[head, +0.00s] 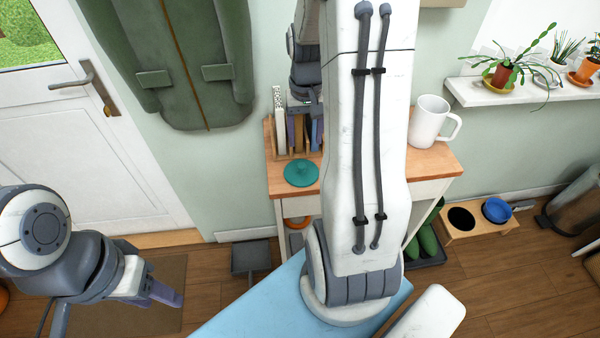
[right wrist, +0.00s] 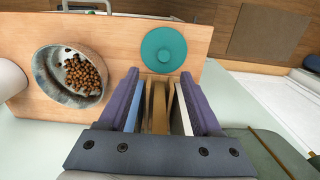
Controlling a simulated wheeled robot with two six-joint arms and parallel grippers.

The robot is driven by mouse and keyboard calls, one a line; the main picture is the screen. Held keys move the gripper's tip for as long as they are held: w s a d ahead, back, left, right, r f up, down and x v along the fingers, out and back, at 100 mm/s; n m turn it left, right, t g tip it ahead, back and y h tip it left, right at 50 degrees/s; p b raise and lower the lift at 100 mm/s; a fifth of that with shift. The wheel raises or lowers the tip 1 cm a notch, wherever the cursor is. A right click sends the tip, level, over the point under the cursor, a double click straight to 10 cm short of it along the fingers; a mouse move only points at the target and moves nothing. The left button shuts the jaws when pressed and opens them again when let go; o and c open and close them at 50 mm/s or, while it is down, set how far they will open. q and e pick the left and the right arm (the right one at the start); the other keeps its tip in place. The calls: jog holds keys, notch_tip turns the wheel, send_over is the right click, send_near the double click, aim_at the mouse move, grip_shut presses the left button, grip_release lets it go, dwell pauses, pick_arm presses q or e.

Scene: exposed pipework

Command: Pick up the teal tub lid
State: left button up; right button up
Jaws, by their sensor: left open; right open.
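The teal tub lid (head: 301,173) lies flat on the wooden top of a small table, near its front left edge. It is round with a small knob. In the right wrist view the lid (right wrist: 164,48) lies just beyond my right fingertips, apart from them. My right gripper (right wrist: 162,88) is open above a rack of upright books or boards, which show between its fingers. In the head view my own arm hides much of that gripper. My left gripper (head: 165,294) is open and empty at the lower left, far from the lid.
The upright books (head: 298,132) stand behind the lid. A white jug (head: 430,120) stands at the right of the wooden tabletop (head: 436,162). A bowl of brown pellets (right wrist: 72,78) sits on the tabletop beside the lid in the right wrist view. A blue surface (head: 250,305) is below.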

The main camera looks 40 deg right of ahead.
send_over(302, 165)
jog(key=f, duration=0.4)
jog(key=shift+s+d+f, duration=0.15)
jog(key=shift+s+f, duration=0.15)
jog(key=shift+w+a+f+p, duration=0.1)
jog(key=shift+w+f+p, duration=0.1)
jog(key=shift+f, duration=1.15)
jog(key=shift+w+a+f+p, duration=0.1)
jog(key=shift+w+f+p, duration=0.05)
jog(key=shift+f, duration=1.15)
grip_shut()
